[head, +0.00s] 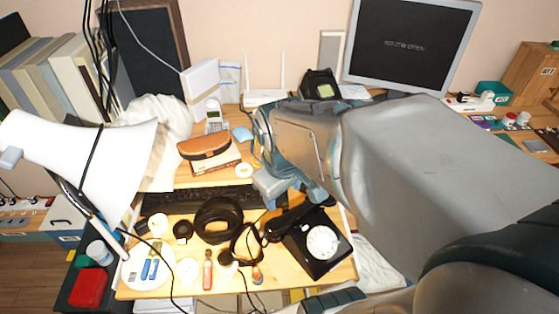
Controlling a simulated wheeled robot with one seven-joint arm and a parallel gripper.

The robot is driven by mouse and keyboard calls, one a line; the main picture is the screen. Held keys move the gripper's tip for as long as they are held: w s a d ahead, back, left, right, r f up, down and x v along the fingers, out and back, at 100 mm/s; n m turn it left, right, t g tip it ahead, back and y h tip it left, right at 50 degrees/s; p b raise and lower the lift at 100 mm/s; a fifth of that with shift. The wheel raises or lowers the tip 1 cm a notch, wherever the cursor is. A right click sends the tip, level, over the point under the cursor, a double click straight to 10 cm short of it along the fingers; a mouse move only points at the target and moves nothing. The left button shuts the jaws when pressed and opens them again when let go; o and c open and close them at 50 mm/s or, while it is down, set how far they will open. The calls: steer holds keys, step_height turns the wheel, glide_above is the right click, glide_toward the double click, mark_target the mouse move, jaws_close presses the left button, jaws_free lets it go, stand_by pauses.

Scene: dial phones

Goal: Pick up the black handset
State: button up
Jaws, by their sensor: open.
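A black dial phone (338,262) with a round white dial sits at the front right of the wooden desk. Its black handset (284,222) lies along the upper left side of the phone. A dark cord loops on the desk to its left. My gripper (292,194) is open and points down just behind the handset in the picture. The arm reaches in from the right and covers the desk behind the phone. I cannot tell the gripper's height above the handset, and no contact shows.
A black keyboard (190,201) and a black coiled ring (219,221) lie left of the gripper. A white lamp (72,150) overhangs the left side. Small items crowd the front left. A monitor (410,45) stands at the back. Little free desk shows.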

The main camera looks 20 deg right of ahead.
steer(key=w+d+f+n+g+p, duration=0.1)
steer(key=w+d+f+n+g, duration=0.1)
steer(key=w+d+f+n, duration=0.45)
steer(key=n+y+p, duration=0.1)
steer(key=n, duration=0.9)
glide_above(304, 207)
step_height(304, 207, down, 2)
steer(key=shift+n, duration=0.25)
step_height(304, 207, down, 9)
steer(key=shift+w+r+b, duration=0.15)
steer(key=shift+r+b, duration=0.05)
steer(key=shift+b, duration=0.55)
steer(key=shift+f+b, duration=0.6)
steer(key=shift+f, duration=2.1)
steer(key=shift+c, duration=0.3)
